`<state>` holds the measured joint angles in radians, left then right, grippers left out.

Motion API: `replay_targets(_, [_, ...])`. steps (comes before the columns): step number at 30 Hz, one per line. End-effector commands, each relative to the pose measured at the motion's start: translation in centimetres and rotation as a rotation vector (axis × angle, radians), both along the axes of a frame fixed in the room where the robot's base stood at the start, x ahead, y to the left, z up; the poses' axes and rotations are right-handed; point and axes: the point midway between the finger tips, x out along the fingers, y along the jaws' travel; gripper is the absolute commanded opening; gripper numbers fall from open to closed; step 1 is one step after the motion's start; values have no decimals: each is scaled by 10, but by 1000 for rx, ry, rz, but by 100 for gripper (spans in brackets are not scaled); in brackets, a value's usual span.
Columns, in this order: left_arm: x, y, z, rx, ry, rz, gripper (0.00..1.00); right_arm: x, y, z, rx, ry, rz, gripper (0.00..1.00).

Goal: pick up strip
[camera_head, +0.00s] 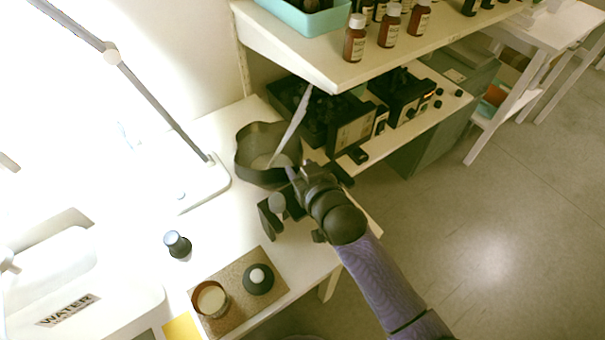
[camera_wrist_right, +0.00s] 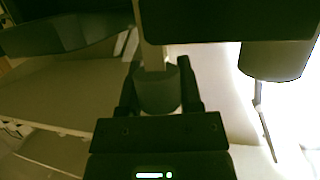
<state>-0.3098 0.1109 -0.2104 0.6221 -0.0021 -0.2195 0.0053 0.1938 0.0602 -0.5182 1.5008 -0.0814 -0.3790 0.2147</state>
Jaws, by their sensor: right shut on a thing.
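A dark grey open holder (camera_head: 242,160) with a wavy rim stands at the back of the white table. A pale, thin strip (camera_head: 296,118) leans in it, its upper end rising above the rim towards the shelf corner. My right gripper (camera_head: 291,182) is just in front of the holder, shut on a narrow pale strip. In the right wrist view a narrow pale strip (camera_wrist_right: 152,55) rises from between the fingers of the right gripper (camera_wrist_right: 158,88). A grey rounded piece hides where they meet it. My left gripper is not in view.
Above the holder, a shelf (camera_head: 330,72) carries brown bottles (camera_head: 355,38) and a teal tray (camera_head: 310,20). Black devices (camera_head: 352,130) stand at right. A brown board (camera_head: 222,318) with a jar and a dark round item lies in front, beside a small dark bottle (camera_head: 178,245).

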Motion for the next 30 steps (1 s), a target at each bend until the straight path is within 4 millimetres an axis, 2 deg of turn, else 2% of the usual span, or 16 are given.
replay_targets(1, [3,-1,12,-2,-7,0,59,0,0,20,1,-6,1,8])
replay_targets(3, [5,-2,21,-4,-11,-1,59,0,0,39,1,-6,1,8])
replay_targets(15, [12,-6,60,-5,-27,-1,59,0,0,135,1,-5,0,8])
replay_targets(21, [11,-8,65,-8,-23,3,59,0,0,153,0,-1,0,8])
replay_targets(30, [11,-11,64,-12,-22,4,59,0,0,153,0,0,0,8])
